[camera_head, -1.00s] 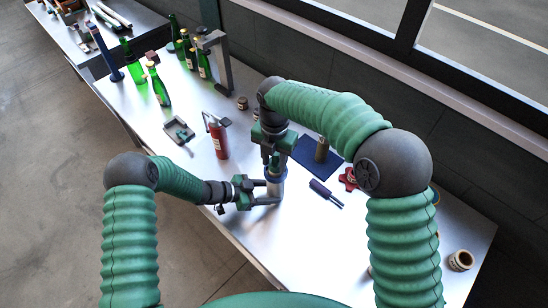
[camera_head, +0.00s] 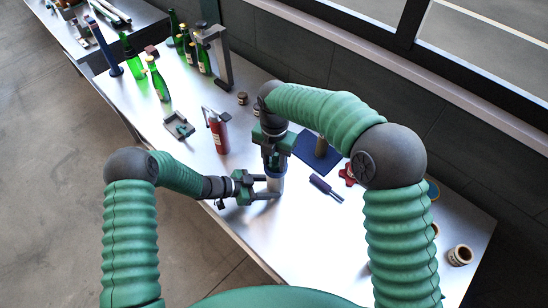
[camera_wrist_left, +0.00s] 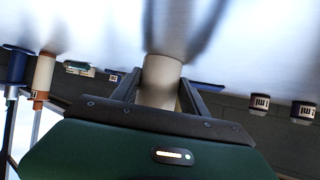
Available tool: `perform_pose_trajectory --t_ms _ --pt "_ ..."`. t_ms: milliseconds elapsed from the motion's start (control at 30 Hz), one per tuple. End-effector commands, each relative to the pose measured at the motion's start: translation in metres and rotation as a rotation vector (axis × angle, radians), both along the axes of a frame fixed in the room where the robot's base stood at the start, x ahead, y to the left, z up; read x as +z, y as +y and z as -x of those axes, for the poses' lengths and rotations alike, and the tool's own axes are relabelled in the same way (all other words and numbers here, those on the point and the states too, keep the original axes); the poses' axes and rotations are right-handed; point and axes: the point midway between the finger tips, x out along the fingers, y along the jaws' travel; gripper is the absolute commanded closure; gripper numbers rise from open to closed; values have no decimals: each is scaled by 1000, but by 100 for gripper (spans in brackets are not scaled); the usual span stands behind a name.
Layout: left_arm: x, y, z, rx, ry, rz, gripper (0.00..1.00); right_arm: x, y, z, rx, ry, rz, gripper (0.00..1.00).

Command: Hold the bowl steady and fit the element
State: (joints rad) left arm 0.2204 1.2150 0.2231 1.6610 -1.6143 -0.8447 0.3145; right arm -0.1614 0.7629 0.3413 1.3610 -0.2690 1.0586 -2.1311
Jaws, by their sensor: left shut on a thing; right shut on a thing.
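A pale cylindrical bowl (camera_head: 275,184) stands upright near the table's front edge. It also shows in the left wrist view (camera_wrist_left: 162,75), between my left gripper's fingers. My left gripper (camera_head: 270,190) is shut on the bowl from the left. My right gripper (camera_head: 274,160) points down right above the bowl and is shut on a dark blue part (camera_head: 275,170) at the bowl's mouth. The gripper hides most of this part. I cannot tell how deep the element sits in the bowl.
A red bottle (camera_head: 217,134) stands left behind the grippers. A purple-handled tool (camera_head: 325,187) lies to the right, with a blue mat (camera_head: 306,148) and a red knob (camera_head: 348,174) behind. Green bottles (camera_head: 160,82) and a grey stand (camera_head: 222,60) are farther back.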

Motion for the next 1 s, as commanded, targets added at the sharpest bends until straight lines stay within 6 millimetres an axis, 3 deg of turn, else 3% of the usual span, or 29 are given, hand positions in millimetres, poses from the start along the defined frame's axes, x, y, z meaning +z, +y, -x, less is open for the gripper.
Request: perform_pose_trajectory --t_ms 167,200,367,733,1000 --pt "0 0 0 0 0 1 100 -5 0 0 0 0 1 100" --pt "0 0 0 0 0 1 100 -4 0 0 0 0 1 57" --pt "0 0 0 0 0 1 100 -4 0 0 0 0 1 37" --pt "0 0 0 0 0 1 100 4 0 -1 0 -3 -1 37" --pt "0 0 0 0 0 1 100 67 1 -2 0 -4 0 37"
